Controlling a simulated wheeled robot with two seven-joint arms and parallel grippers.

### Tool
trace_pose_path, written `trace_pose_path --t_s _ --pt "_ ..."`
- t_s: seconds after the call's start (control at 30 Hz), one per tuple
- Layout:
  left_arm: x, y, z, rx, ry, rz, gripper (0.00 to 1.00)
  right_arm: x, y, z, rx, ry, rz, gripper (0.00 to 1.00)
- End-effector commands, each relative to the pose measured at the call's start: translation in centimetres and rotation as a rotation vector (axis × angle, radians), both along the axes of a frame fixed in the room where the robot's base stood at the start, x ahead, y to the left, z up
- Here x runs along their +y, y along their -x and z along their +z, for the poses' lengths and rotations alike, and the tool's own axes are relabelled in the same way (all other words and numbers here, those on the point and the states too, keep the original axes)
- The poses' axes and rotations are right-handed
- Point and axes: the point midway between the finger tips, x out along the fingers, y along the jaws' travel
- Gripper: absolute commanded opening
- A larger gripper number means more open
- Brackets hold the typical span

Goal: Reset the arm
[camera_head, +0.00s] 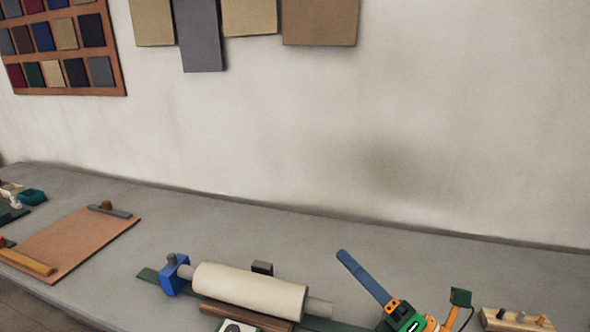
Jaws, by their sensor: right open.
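My right gripper (402,282) is at the bottom edge, right of centre, above the grey workbench (330,232). Its parts are blue, orange and green. It is open, with nothing seen between its jaws. Its lower part and the rest of the arm are cut off by the frame. My left gripper and arm are not in view.
A cream roller (250,291) with a blue end block (174,276) lies left of my right gripper. A wooden block with pegs (517,320) is to its right. A brown board (72,241) lies at left. The bench's back strip along the wall is clear.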

Motion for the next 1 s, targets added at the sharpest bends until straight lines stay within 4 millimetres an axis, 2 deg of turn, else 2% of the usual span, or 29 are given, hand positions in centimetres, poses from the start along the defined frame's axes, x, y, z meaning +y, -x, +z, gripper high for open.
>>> trace_pose_path --t_s 0.03,0.07,0.1,0.17,0.2,0.23,0.3,0.4,0.5,0.67,0.87,1.0 --pt "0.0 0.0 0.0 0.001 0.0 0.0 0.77 -2.7 -1.0 -1.0 0.184 -0.274 -0.13 0.59" --pt "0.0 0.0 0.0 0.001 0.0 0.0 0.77 -4.7 -1.4 -2.6 0.315 -0.449 -0.223 0.59" --pt "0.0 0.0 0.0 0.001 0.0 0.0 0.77 -7.2 -1.4 -5.6 0.495 -0.668 -0.347 0.59" --pt "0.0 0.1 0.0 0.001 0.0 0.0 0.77 -9.7 -0.1 -10.6 0.731 -0.924 -0.513 0.59" --pt "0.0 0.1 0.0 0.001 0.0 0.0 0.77 -10.5 1.3 -13.5 0.859 -1.05 -0.607 0.59" --pt "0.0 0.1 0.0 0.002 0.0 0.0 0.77 -10.9 2.4 -15.5 0.942 -1.127 -0.67 0.59" --pt "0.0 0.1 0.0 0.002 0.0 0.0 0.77 -11.0 5.3 -19.3 1.114 -1.272 -0.801 0.59" --pt "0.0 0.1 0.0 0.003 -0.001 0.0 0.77 -10.4 9.7 -23.3 1.316 -1.417 -0.966 0.59" --pt "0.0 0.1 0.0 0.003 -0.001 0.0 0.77 -9.4 14.0 -26.0 1.487 -1.517 -1.117 0.59" --pt "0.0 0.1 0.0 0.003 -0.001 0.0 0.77 -7.1 20.8 -28.3 1.731 -1.616 -1.347 0.59" --pt "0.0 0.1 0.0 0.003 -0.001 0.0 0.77 -7.0 20.5 -35.2 1.763 -1.588 -1.406 0.59" --pt "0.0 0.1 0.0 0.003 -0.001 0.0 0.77 -7.0 21.3 -40.7 1.783 -1.563 -1.439 0.59"
